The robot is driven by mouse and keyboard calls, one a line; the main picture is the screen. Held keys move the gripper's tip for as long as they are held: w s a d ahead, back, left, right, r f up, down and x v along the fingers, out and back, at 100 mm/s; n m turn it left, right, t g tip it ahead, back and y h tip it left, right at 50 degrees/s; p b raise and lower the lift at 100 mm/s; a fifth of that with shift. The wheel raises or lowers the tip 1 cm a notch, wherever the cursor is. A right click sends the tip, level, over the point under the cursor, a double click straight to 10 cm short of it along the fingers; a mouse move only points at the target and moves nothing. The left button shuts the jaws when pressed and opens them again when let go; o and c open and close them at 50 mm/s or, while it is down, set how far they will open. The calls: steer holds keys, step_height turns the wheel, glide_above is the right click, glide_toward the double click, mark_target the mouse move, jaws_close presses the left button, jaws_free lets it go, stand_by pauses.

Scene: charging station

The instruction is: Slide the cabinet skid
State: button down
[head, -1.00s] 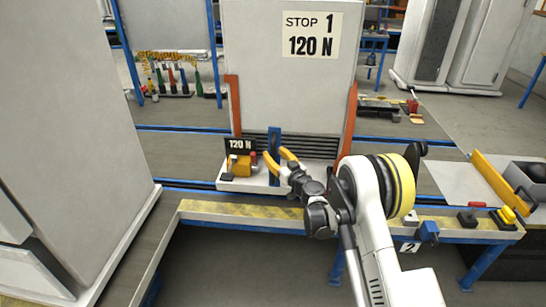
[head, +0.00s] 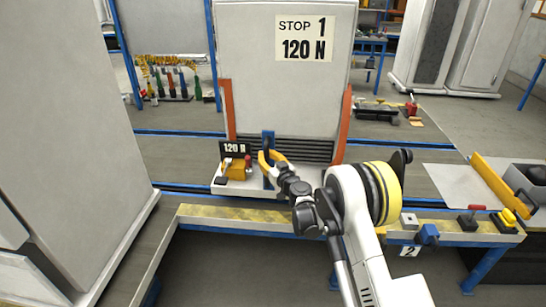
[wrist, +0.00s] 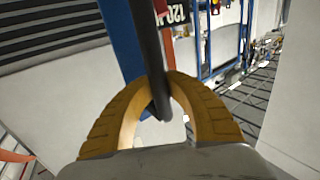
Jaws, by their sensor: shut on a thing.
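The cabinet (head: 240,50) stands upright behind the yellow-edged bench, with a "STOP 1 120 N" sign (head: 303,38) on its face and orange uprights at its sides. Its pale skid base (head: 232,188) juts out at the front. A blue post (head: 268,140) rises from the base and also shows in the wrist view (wrist: 122,40). My gripper (head: 270,160) is at this post. In the wrist view its yellow fingers (wrist: 164,100) close around a dark bar (wrist: 148,45) beside the post. The exact contact is partly hidden.
A small "120 N" plate (head: 234,149) and a yellow block (head: 236,166) sit on the base, left of the post. A bench with a yellow striped edge (head: 240,214) runs in front. A large grey cabinet (head: 70,130) stands close at the left. Blue floor rails (head: 180,187) run sideways.

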steer(key=a, duration=1)
steer(key=shift+s+a+y, duration=0.3)
steer(key=shift+s+a, duration=0.05)
steer(key=shift+a, duration=0.05)
steer(key=shift+f, duration=0.1)
steer(key=c, duration=1.4)
jaws_free()
steer(key=shift+n, duration=0.3)
steer(key=shift+o, duration=0.5)
steer(key=shift+s+a, duration=0.15)
steer(key=v, duration=1.2)
steer(key=shift+r, duration=0.25)
